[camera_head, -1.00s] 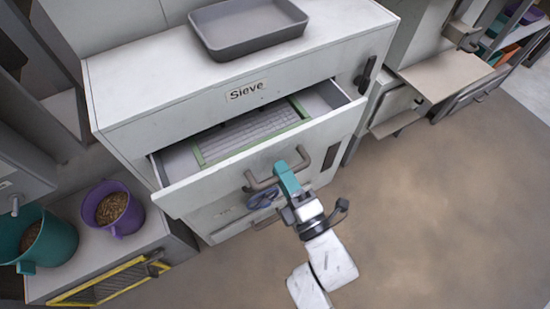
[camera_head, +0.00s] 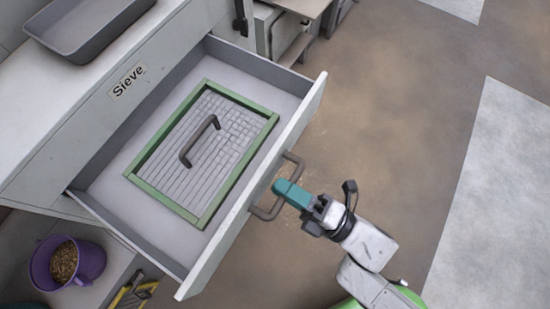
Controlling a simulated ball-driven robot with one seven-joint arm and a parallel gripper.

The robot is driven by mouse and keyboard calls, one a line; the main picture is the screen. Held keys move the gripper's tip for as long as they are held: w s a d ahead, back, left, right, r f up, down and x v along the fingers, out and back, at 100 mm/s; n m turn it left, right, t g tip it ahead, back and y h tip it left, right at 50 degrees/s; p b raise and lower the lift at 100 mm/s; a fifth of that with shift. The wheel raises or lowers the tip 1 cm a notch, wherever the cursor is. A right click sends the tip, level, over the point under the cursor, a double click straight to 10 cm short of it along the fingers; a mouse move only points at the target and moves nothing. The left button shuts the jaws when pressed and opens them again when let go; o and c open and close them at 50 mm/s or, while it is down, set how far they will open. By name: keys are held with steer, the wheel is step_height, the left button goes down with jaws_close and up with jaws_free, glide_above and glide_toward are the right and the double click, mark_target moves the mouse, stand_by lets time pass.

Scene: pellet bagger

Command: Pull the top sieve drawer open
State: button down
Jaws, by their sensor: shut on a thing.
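The top sieve drawer (camera_head: 277,168) stands well out from the cabinet marked "Sieve" (camera_head: 128,80). Inside it lies a green-framed sieve (camera_head: 232,92) with a pale mesh and a dark handle (camera_head: 199,141) across its middle. The drawer's front has a grey-brown bar handle (camera_head: 263,213). My gripper (camera_head: 284,190), with teal fingers, is shut on the middle of this bar from the outer side. The part of the bar between the fingers is hidden.
A grey tray (camera_head: 92,38) sits on the cabinet top. A purple bucket of pellets (camera_head: 84,264) stands below left of the drawer. Open brown floor (camera_head: 400,100) lies to the right of the drawer and arm.

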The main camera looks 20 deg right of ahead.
steer(key=shift+s+d, duration=0.1)
steer(key=shift+s, duration=0.05)
steer(key=c, duration=1.2)
jaws_free()
steer(key=b+v, duration=0.1)
steer(key=v, duration=0.9)
steer(key=shift+s+d+f, duration=0.15)
steer(key=shift+s+d, duration=0.1)
